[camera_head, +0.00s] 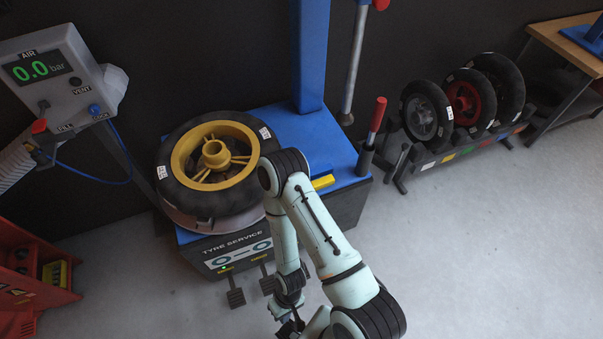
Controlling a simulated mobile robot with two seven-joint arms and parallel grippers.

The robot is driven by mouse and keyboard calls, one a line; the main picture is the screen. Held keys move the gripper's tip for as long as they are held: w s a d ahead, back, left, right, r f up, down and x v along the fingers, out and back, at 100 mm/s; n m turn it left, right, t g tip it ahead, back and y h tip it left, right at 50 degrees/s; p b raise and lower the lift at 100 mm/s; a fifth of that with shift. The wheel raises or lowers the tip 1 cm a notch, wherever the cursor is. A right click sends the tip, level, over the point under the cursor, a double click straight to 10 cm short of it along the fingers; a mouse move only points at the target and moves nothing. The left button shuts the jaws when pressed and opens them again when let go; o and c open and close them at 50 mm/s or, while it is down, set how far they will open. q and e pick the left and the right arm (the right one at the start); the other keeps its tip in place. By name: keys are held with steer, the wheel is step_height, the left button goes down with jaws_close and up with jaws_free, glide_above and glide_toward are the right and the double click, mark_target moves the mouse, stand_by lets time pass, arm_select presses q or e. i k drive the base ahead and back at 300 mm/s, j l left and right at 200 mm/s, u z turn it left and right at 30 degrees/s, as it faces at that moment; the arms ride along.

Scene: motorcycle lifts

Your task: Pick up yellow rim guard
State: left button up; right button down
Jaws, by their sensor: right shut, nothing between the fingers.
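A small yellow piece (322,182), which looks like the rim guard, lies on the blue top of the tyre machine (325,145), just right of my arm's elbow. The arm hides part of it. My right gripper (290,327) is low at the bottom edge of the picture, in front of the machine and well below the yellow piece. It is shut and empty, pointing down and partly hidden by my own arm. My left gripper is not in view.
A tyre (190,200) on a yellow wheel rim (238,135) lies on the machine. A red cabinet (30,265) with yellow items stands left, an air console (55,75) above it. A rack (450,155) of wheels stands right. The grey floor at right is clear.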

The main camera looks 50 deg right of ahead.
mark_target(320, 183)
steer(key=l+z, duration=0.15)
steer(key=z, duration=1.9)
